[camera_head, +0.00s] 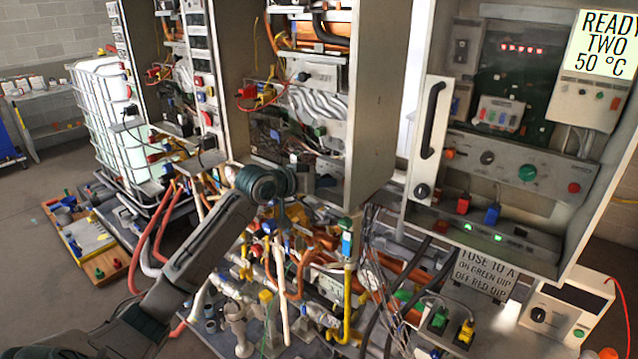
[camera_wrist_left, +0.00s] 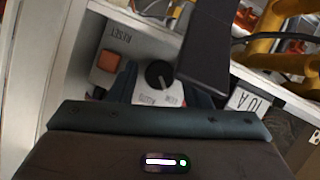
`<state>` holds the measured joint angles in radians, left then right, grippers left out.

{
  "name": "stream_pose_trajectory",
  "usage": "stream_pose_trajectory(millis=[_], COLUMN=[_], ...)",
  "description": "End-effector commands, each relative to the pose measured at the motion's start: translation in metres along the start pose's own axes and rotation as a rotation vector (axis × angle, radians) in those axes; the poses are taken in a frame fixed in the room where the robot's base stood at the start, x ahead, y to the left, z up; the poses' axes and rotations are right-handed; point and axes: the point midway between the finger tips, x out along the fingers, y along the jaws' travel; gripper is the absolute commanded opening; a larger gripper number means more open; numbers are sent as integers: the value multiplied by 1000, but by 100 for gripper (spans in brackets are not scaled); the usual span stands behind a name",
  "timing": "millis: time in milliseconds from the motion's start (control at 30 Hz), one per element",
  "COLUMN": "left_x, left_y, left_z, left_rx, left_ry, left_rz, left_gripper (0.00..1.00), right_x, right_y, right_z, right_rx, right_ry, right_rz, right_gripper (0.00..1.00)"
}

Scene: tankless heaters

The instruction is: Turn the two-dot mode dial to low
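In the left wrist view a round black dial (camera_wrist_left: 158,73) sits on a pale plate with small lettering. Its dot marks and pointer are too small to read. My left gripper (camera_wrist_left: 160,88) is open, with teal-grey fingers at either side of the dial's plate; I cannot tell whether they touch it. In the head view my left gripper (camera_head: 298,180) is at the lower edge of the middle heater, and the dial near it cannot be made out there. My right gripper is not in view.
An orange button (camera_wrist_left: 106,62) marked RESET is beside the dial. A dark block (camera_wrist_left: 205,45) stands close on its other side. Pipes and cables crowd below the heaters. An open heater door with a black handle (camera_head: 434,120) stands to the right.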

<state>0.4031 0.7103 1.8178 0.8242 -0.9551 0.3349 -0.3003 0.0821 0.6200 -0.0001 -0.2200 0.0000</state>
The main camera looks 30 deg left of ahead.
Motion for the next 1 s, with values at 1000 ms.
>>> stream_pose_trajectory(millis=[1000], left_x=[-70], left_y=[-3], left_z=[2], left_rx=[7], left_ry=[2], left_rz=[-5], left_gripper=[51], right_x=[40], right_y=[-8], right_z=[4], right_rx=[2], right_ry=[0], right_rz=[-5], right_gripper=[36])
